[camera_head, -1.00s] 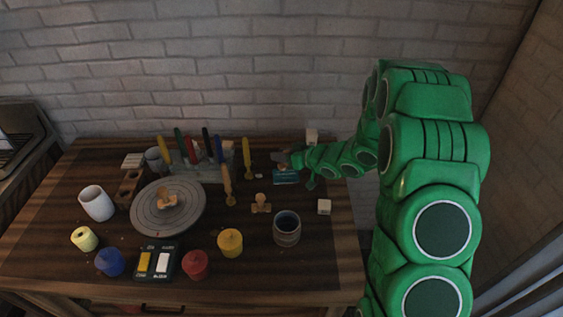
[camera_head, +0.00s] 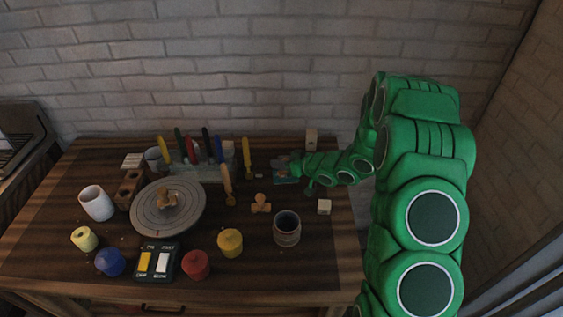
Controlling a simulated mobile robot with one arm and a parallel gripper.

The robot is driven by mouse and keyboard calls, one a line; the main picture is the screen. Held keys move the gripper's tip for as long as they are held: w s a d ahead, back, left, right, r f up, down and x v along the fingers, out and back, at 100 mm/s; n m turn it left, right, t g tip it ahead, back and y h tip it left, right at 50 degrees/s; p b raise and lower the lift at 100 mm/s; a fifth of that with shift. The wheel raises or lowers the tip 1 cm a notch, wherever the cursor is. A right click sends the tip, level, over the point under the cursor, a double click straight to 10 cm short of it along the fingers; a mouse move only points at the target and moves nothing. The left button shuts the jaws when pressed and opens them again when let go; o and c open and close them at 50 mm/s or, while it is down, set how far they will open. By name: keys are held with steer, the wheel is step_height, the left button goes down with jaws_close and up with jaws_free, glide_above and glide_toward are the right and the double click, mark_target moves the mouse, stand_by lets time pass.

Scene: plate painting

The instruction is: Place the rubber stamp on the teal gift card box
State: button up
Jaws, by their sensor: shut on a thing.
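The teal gift card box (camera_head: 287,180) lies flat at the back right of the table, partly covered by my gripper (camera_head: 288,167). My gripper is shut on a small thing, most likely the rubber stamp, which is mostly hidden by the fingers. It is right over the box. Whether the held thing touches the box is too small to tell.
A pale block (camera_head: 311,137) stands behind my gripper, and another (camera_head: 324,206) to the front right. A wooden figure-like piece (camera_head: 261,203), a grey cup (camera_head: 287,229) and an upright yellow tool (camera_head: 246,157) stand nearby. A round turntable (camera_head: 148,222) is at left.

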steer(key=o, duration=1)
steer(key=shift+o, duration=0.2)
steer(key=shift+r, duration=0.1)
